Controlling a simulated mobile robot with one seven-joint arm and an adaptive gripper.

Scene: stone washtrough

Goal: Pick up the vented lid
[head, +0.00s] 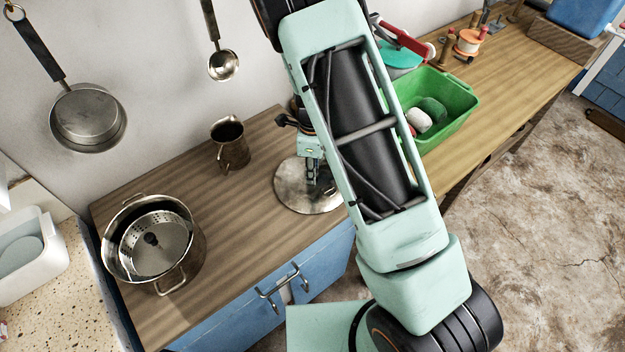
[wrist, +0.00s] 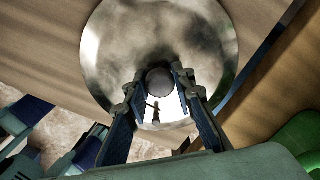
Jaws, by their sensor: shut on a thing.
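A shiny round metal lid (head: 292,199) is under my gripper (head: 314,178), over the wooden counter. In the wrist view the lid (wrist: 120,60) fills the upper middle, with a round dark knob (wrist: 159,82) at its centre. My gripper (wrist: 162,88) is shut on that knob, one finger on each side. I see no vent holes in this lid. I cannot tell whether it touches the counter. A second lid-like metal piece (head: 172,238), with holes along its edge and a dark knob, sits in a steel pot (head: 189,275) at the left. My arm hides part of the counter.
A metal jug (head: 232,150) stands behind and left of the held lid. A green bin (head: 455,115) with several items is to the right, beyond my arm. A pan (head: 88,118) and ladle (head: 223,66) hang on the wall. Counter between pot and held lid is clear.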

